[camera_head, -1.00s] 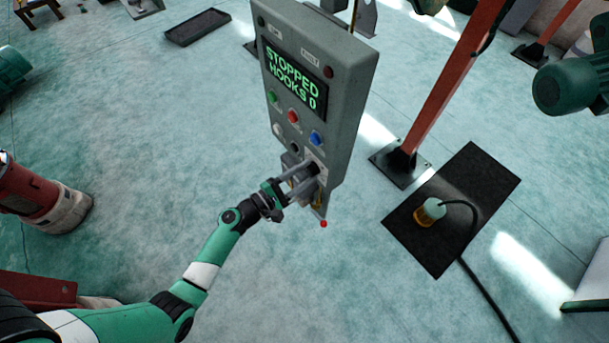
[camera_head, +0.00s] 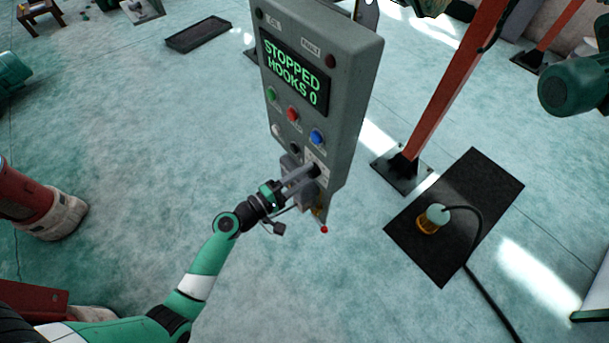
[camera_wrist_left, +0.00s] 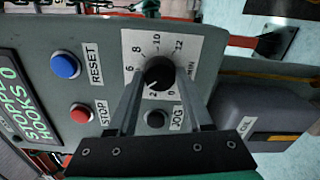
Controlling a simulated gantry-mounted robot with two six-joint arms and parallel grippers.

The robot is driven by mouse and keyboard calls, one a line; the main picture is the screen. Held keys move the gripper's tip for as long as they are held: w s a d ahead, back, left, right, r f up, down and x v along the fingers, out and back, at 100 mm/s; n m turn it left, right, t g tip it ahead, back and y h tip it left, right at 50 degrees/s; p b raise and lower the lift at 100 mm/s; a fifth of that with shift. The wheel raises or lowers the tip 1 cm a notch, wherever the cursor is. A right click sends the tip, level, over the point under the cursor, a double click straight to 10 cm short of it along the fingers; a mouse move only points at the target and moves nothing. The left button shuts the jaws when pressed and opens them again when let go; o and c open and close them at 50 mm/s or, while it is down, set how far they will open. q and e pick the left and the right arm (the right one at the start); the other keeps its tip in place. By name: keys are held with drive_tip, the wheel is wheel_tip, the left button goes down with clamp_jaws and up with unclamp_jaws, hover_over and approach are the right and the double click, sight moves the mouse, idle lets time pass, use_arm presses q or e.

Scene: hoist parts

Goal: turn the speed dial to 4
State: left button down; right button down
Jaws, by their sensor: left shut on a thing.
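The speed dial (camera_wrist_left: 159,73) is a black round knob on a white label in the left wrist view. The figures 0, 2, 6, 8, 10 and 12 show around it; the 4 is hidden, seemingly behind a finger. The knob's white mark points down and slightly left, close to the 2. My left gripper (camera_wrist_left: 160,80) is shut on the dial, one finger on each side. In the head view the left gripper (camera_head: 309,175) reaches the lower front of the grey control box (camera_head: 345,95), and its fingers partly cover the dial. My right gripper is not in view.
The box's screen (camera_head: 296,75) reads STOPPED, HOOKS 0. A red STOP button (camera_wrist_left: 81,114), a blue RESET button (camera_wrist_left: 65,66) and a black JOG button (camera_wrist_left: 155,119) sit near the fingers. A red post (camera_head: 450,90) and a black mat (camera_head: 480,190) stand to the right.

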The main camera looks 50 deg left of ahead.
use_arm(q)
drive_tip(key=shift+c, duration=1.6)
unclamp_jaws()
drive_tip(key=s, duration=1.1)
drive_tip(key=shift+s+a+b, duration=0.35)
drive_tip(key=shift+a+b, duration=0.05)
drive_tip(key=shift+a, duration=0.05)
drive_tip(key=shift+w+d, duration=0.1)
